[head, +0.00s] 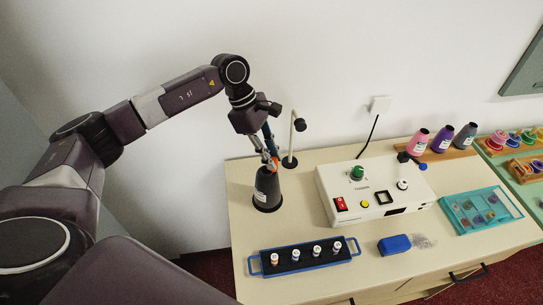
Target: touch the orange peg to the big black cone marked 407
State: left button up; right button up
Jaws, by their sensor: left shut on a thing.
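A big black cone (267,186) stands upright near the left end of the counter. It has a white label, too small to read here. My left gripper (271,158) points down just above the cone's top. It is shut on a small orange thing (274,161), which seems to be the orange peg, mostly hidden by the fingers. The peg is at or very near the cone's tip; I cannot tell whether they touch. My right gripper is not in view.
A thin white post (291,140) stands close behind the cone. A white control box (345,190) is to the right. A blue rack (262,261) with several vials and a blue brush (394,245) lie in front. Several coloured cones (442,139) stand at back right.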

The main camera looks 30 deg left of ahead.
pick_arm(q)
jog(key=shift+s, duration=0.1)
jog(key=shift+r+p, duration=0.4)
jog(key=shift+r, duration=0.3)
jog(key=shift+r+p, duration=0.65)
jog(key=shift+r, duration=1.1)
